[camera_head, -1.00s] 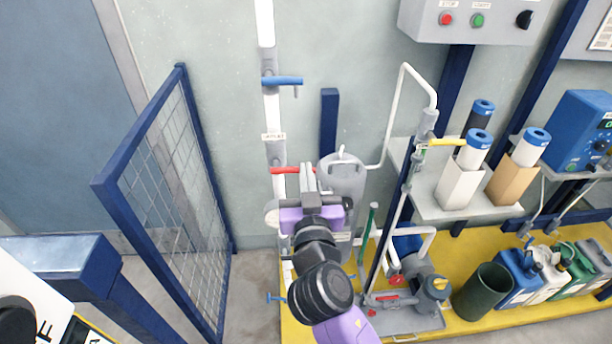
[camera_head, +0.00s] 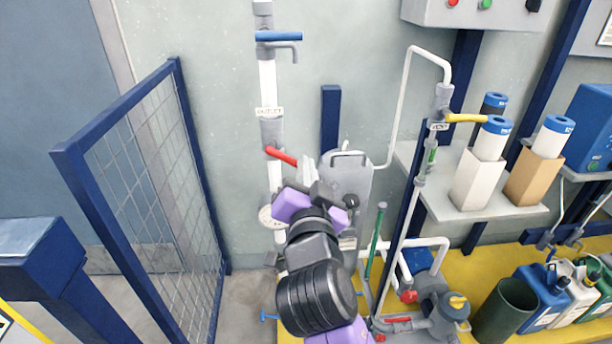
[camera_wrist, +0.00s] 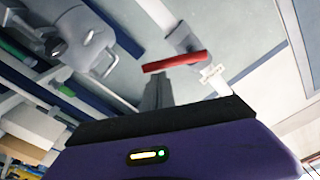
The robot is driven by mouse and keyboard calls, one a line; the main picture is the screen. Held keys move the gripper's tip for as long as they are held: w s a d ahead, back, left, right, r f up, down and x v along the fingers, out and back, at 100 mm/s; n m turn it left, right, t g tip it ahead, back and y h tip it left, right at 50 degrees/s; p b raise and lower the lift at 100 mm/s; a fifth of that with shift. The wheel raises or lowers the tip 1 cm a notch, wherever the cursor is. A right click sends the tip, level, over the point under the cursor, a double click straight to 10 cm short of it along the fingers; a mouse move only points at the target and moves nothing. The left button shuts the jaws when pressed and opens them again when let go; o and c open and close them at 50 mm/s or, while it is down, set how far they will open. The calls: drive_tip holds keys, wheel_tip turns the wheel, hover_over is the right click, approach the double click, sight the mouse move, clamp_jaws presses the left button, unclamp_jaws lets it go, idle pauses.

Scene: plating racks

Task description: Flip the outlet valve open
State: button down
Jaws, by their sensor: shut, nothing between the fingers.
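The red valve handle (camera_head: 282,156) sits on the white vertical pipe (camera_head: 268,88), below a small label (camera_head: 269,112) whose text I cannot read clearly. The handle slopes down to the right from its grey valve body. My gripper (camera_head: 307,168) is shut and empty, with its fingertips at the handle's right, outer end. In the wrist view, the closed fingertips (camera_wrist: 158,78) end right by the red handle (camera_wrist: 174,62). I cannot tell for certain whether they touch it.
A blue valve handle (camera_head: 278,36) is higher on the same pipe, and a yellow one (camera_head: 465,118) is on a pipe to the right. A grey tank (camera_head: 346,180) stands close behind my gripper. A blue mesh fence (camera_head: 150,175) is on the left.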

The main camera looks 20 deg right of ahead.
drive_tip(key=w+a+f+m+b, duration=0.1)
drive_tip(key=a+f+m+b, duration=0.3)
drive_tip(key=m+b, duration=0.6)
drive_tip(key=b, duration=0.5)
drive_tip(key=shift+w+f+m+g, duration=0.15)
drive_tip(key=shift+f+m+g, duration=0.05)
drive_tip(key=shift+m+g, duration=0.1)
drive_tip(key=shift+w+a+b, duration=0.1)
drive_tip(key=shift+a+b, duration=0.1)
drive_tip(key=shift+b, duration=0.1)
